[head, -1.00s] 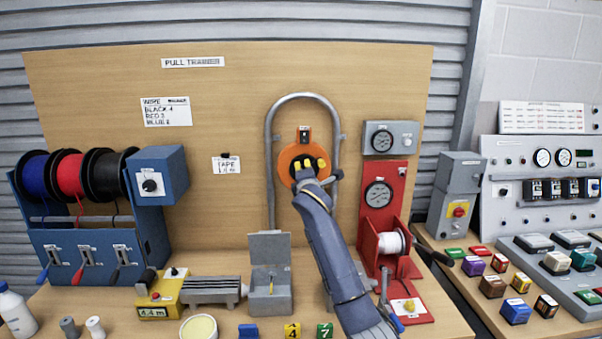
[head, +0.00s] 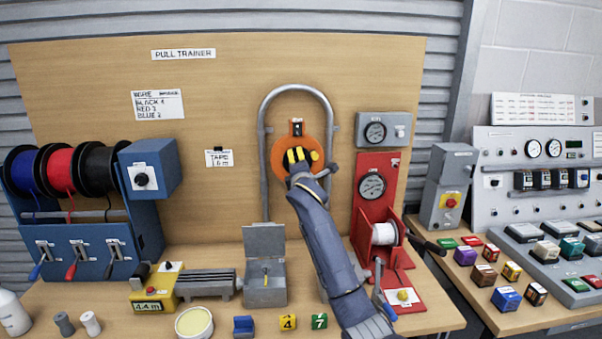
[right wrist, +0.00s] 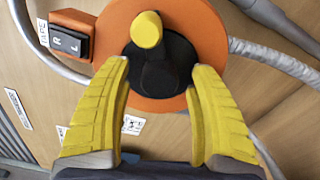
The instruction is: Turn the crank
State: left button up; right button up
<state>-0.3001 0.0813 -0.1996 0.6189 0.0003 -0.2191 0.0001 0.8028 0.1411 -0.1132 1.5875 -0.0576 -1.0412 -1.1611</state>
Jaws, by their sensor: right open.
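An orange reel (head: 302,142) is mounted on the wooden board inside a grey pipe arch. The right wrist view shows its orange face (right wrist: 206,32), with a black crank arm (right wrist: 160,76) at the hub and a yellow crank knob (right wrist: 147,30). My right gripper (head: 298,156) is at the reel front. In the right wrist view its yellow fingers (right wrist: 157,68) are apart, either side of the black crank; the knob lies just beyond the tips. I cannot tell whether a finger touches the crank. My left gripper is out of view.
A black rocker switch (right wrist: 69,42) marked R and L is beside the reel. The grey pipe (head: 264,150) arches around it. A red winch stand (head: 372,215) is to the right, a grey open box (head: 265,290) below left, and blue spool rack (head: 85,245) far left.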

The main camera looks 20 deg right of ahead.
jog(key=v, duration=1.1)
jog(key=shift+r, duration=0.1)
